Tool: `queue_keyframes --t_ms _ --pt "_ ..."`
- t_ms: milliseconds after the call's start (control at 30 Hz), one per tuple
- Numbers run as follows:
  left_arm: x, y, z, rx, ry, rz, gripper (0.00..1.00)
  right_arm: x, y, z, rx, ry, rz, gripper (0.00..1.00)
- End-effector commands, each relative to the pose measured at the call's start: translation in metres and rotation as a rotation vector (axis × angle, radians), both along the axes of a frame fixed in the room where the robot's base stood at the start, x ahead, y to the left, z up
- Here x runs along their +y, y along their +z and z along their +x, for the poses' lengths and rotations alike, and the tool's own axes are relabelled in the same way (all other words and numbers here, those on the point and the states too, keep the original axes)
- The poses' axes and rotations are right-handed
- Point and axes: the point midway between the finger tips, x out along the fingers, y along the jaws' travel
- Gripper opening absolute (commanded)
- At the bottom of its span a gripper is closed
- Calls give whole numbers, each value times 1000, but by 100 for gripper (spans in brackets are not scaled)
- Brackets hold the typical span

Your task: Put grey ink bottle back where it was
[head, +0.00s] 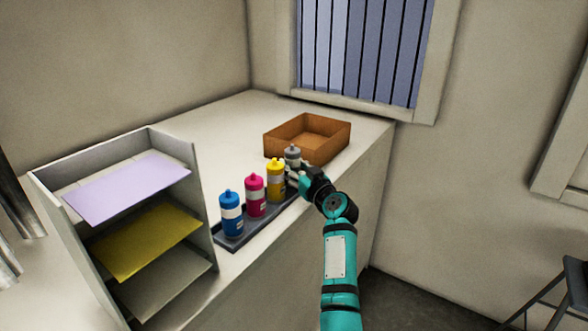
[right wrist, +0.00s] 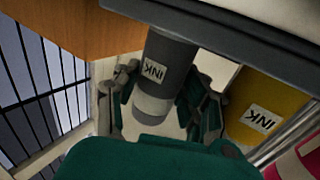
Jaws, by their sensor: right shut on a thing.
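The grey ink bottle (head: 292,153) is upright at the far end of the row of ink bottles, beside the yellow ink bottle (head: 276,181). My right gripper (head: 298,173) is shut on it; its fingers hide the lower part in the head view. In the right wrist view the grey bottle (right wrist: 165,70) sits between the two fingers (right wrist: 160,92), its INK label showing. Its base is close to the dark tray (head: 239,241), whose edge shows in the right wrist view (right wrist: 240,38). I cannot tell whether the base touches the tray. My left gripper is not in view.
The magenta (head: 255,197) and blue (head: 231,215) ink bottles stand on the tray. An orange-brown open box (head: 335,147) is just behind the grey bottle. A grey shelf unit (head: 206,228) with coloured sheets stands at the left. The counter (head: 215,125) behind the row is clear.

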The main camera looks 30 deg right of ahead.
Motion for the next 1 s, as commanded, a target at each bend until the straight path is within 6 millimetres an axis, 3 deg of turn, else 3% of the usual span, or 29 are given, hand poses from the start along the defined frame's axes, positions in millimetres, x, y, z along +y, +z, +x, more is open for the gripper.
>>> queue_keyframes --t_ms 33,167,433,467,500,867,1000 --pt "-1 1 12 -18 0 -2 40 0 -3 0 -1 -1 1 7" --pt "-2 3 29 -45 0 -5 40 -1 -5 0 -3 -1 0 7" --pt "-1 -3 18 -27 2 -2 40 0 -9 0 -2 -1 -2 7" --pt "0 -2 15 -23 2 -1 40 0 -8 0 -2 -1 -1 45" --pt "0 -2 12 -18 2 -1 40 0 -7 0 -1 -1 -1 50" --pt "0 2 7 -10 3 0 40 0 -4 -1 -1 -1 0 51" --pt "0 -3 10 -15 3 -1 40 1 -8 -22 0 -2 -4 51"
